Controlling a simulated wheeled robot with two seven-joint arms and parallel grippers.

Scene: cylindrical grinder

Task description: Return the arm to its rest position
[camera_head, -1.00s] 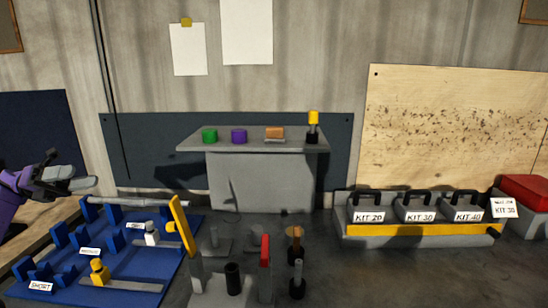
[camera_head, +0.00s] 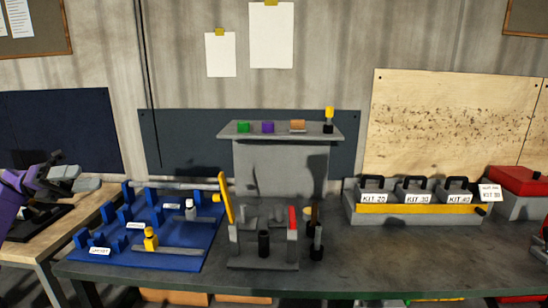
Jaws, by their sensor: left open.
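My left gripper (camera_head: 68,180) shows at the left edge of the head view, at the end of my purple arm. It is open, with nothing seen between its fingers. It is over the wooden side table, left of the blue rack and apart from it.
A blue rack (camera_head: 190,262) with labelled slots stands on the dark bench (camera_head: 390,262). Right of it are a grey fixture (camera_head: 262,266) with a yellow lever, a grey raised shelf (camera_head: 285,165) and a grey kit tray (camera_head: 412,214). A wooden side table (camera_head: 38,257) stands at left.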

